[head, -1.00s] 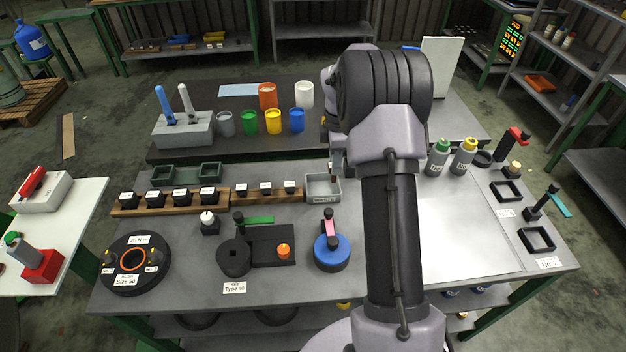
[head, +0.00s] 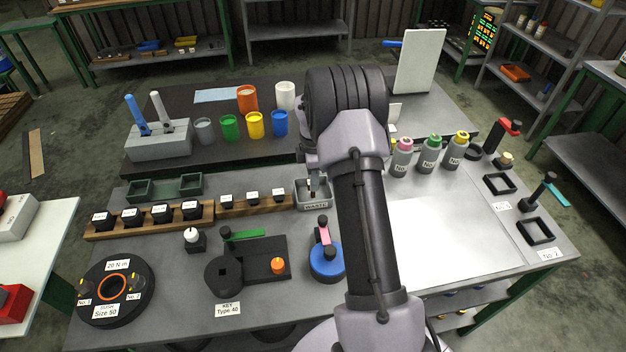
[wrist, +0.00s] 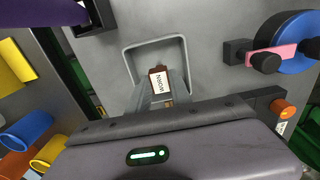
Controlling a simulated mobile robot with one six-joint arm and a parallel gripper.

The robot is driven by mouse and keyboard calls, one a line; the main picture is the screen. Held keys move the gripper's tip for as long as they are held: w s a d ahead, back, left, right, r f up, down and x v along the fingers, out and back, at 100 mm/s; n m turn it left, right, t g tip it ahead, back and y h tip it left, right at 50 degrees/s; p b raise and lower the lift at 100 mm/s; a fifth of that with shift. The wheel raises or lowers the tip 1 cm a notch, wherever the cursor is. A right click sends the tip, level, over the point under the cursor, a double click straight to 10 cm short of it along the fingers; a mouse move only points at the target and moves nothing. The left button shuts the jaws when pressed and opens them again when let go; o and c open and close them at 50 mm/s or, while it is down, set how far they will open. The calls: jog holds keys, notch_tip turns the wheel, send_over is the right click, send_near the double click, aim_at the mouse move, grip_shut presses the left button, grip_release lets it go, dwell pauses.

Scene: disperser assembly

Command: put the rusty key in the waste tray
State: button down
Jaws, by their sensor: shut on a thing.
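The waste tray (head: 316,205) is a small grey open box, labelled WASTE, on the bench in the head view. Its rim (wrist: 160,41) also shows in the wrist view. My gripper (head: 316,184) points down over the tray. In the wrist view my gripper (wrist: 161,92) is shut on the rusty key (wrist: 157,72), a small brown piece with a white label that seems to read WORN. The key lies within the tray's outline there. I cannot tell whether it touches the tray floor. My fingers hide its lower part.
A wooden rack (head: 255,204) with black labelled blocks stands left of the tray. A blue round part (head: 327,262) with a pink lever sits in front. Coloured cups (head: 255,125) stand behind. Bottles (head: 429,156) stand to the right. The pale plate (head: 440,235) is clear.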

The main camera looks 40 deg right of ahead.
jog(key=c, duration=1.2)
grip_release()
jog(key=shift+f, duration=0.1)
jog(key=shift+o, duration=0.2)
